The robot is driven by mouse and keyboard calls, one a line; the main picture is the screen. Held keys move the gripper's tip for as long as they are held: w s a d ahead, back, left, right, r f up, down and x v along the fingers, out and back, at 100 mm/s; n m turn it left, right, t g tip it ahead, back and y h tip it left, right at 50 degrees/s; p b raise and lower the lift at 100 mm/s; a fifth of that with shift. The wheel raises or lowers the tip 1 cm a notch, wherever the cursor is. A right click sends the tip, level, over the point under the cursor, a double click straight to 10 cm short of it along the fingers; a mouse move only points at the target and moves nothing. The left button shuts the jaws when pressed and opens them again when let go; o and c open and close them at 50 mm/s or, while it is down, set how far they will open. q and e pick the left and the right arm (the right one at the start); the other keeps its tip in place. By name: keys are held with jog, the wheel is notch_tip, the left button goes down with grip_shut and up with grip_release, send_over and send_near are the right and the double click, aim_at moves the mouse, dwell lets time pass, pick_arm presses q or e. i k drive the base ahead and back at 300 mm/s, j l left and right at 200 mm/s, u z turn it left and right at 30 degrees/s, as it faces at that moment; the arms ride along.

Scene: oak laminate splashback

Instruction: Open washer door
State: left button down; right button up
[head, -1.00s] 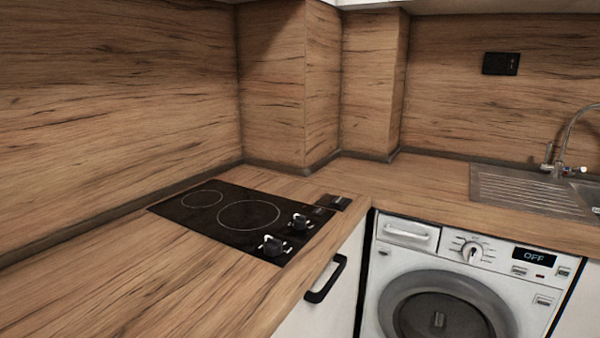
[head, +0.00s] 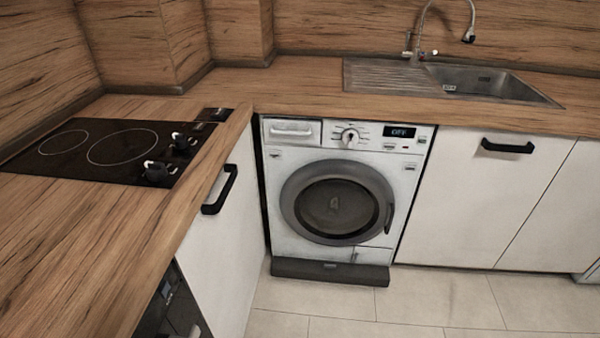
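The white washer (head: 343,190) stands under the counter, near the middle of the head view, in the corner between the cabinets. Its round door (head: 337,202) has a grey rim and dark glass and looks closed. A dark handle (head: 389,218) sits on the right side of the door rim. The display (head: 399,131) reads OFF, beside a round dial (head: 349,136). Neither of my grippers is in view.
A wooden counter (head: 290,95) runs along the left and back. A cooktop (head: 110,150) and a black-handled cabinet (head: 230,225) are at left. A sink (head: 490,85) and white cabinets (head: 485,205) are at right. The tiled floor (head: 420,305) before the washer is clear.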

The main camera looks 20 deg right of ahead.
aim_at(381, 212)
jog(key=i+l+z, duration=0.1)
jog(key=l+z, duration=0.3)
jog(key=i+l+z, duration=0.15)
jog(key=z, duration=0.3)
jog(key=i+l+z, duration=0.2)
jog(key=z, duration=0.2)
jog(key=i+z, duration=0.25)
jog(key=i, duration=0.15)
jog(key=i+j+z, duration=0.1)
jog(key=i+j, duration=0.45)
jog(key=i, duration=0.15)
